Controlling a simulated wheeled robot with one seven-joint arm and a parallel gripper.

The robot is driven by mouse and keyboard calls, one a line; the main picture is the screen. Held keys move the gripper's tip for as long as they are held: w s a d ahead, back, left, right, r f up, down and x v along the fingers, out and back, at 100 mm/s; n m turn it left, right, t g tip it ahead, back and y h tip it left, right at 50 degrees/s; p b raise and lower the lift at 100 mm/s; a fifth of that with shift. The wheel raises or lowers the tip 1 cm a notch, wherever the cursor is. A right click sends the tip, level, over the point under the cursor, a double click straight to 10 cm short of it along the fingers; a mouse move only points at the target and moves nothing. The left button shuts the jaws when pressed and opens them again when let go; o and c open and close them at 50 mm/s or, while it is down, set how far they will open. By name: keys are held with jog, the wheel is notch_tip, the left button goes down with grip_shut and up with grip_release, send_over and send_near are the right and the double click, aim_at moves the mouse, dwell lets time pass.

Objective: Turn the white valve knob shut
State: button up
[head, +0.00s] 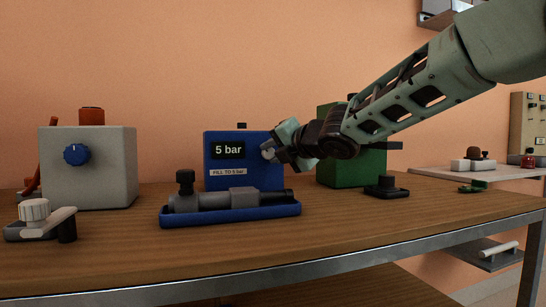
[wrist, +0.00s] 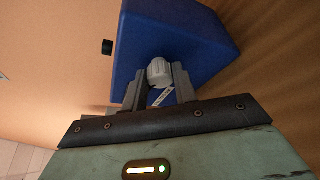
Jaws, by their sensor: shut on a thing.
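The white valve knob (wrist: 159,72) is on the face of a blue box (wrist: 176,30), which fills the top of the wrist view. In the head view, the knob (head: 268,152) shows at the right of the blue box (head: 243,180), partly covered by my gripper (head: 274,151). The box's display reads "5 bar" above a label "FILL TO 5 bar". My gripper (wrist: 160,82) is shut on the knob, with one finger on each side of it. The knob's marking, and so its angle, cannot be read.
A blue tray (head: 230,213) with a grey cylinder stands in front of the box. A white box (head: 100,165) with a blue knob is at left, near a small fixture (head: 36,215) with a ridged white cap. A green box (head: 360,167) stands behind my arm.

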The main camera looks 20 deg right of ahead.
jog(key=m+t+b, duration=0.1)
jog(key=m+b, duration=0.1)
jog(key=f+m+t+y+b, duration=0.1)
jog(key=m+b, duration=0.1)
jog(key=m, duration=0.1)
jog(key=shift+d+y+b, duration=0.1)
jog(key=shift+y+b, duration=0.2)
jog(key=shift+b, duration=0.05)
jog(key=shift+m+t+y+b, duration=0.3)
jog(key=shift+m+t+b, duration=0.2)
jog(key=shift+m+b, duration=1.15)
jog(key=shift+m, duration=0.25)
jog(key=o, duration=1)
jog(key=shift+r, duration=0.1)
